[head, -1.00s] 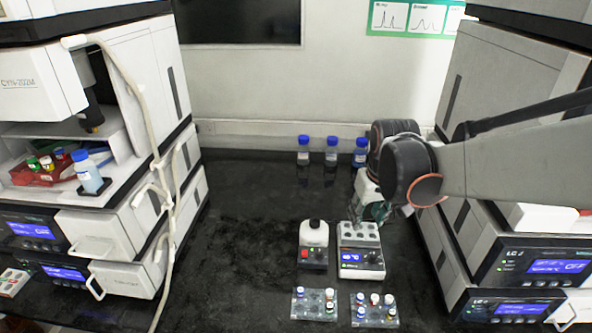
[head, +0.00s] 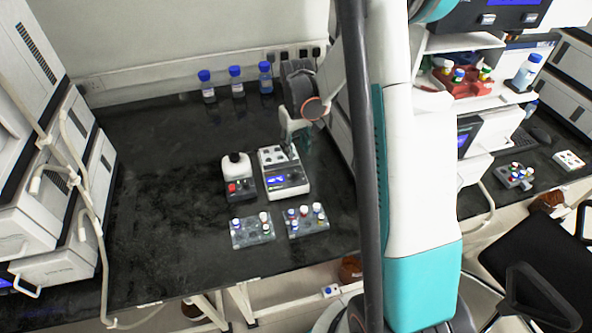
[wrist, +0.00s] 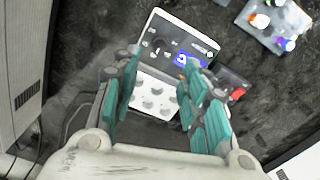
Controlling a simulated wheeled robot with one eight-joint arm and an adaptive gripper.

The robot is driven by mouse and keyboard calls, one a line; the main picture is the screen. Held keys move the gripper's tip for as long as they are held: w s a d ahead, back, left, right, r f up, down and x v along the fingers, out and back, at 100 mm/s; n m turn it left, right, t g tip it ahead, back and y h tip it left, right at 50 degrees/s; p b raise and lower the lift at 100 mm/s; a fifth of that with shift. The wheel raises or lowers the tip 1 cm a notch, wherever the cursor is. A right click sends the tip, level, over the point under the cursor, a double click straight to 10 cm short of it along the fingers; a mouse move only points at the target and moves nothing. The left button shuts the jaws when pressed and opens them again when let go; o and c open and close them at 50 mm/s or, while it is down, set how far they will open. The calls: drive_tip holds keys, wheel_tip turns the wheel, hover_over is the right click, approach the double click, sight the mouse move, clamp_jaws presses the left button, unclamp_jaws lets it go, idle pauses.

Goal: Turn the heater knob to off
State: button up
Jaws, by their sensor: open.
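The heater (head: 285,182) is a white block with a dark front panel, a blue lit display and a top with several round wells. It stands on the black bench and also shows in the wrist view (wrist: 175,42), between and beyond my fingers. Its knob (wrist: 158,46) appears as a small dark round on the panel; its setting is too small to read. My gripper (head: 290,146) has green fingers and hangs above the heater's rear wells. In the wrist view my gripper (wrist: 162,95) is open and empty, its fingers apart over the wells, away from the knob.
A white and dark device with a red button (head: 238,178) stands close left of the heater. Two vial racks (head: 252,231) (head: 307,220) lie in front. Blue-capped bottles (head: 236,82) stand behind. The bench's left part is clear.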

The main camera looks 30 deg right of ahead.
sight(296, 172)
wheel_tip(296, 172, down, 11)
drive_tip(key=b, duration=0.2)
drive_tip(key=shift+r+b, duration=0.1)
drive_tip(key=shift+b, duration=0.25)
clamp_jaws()
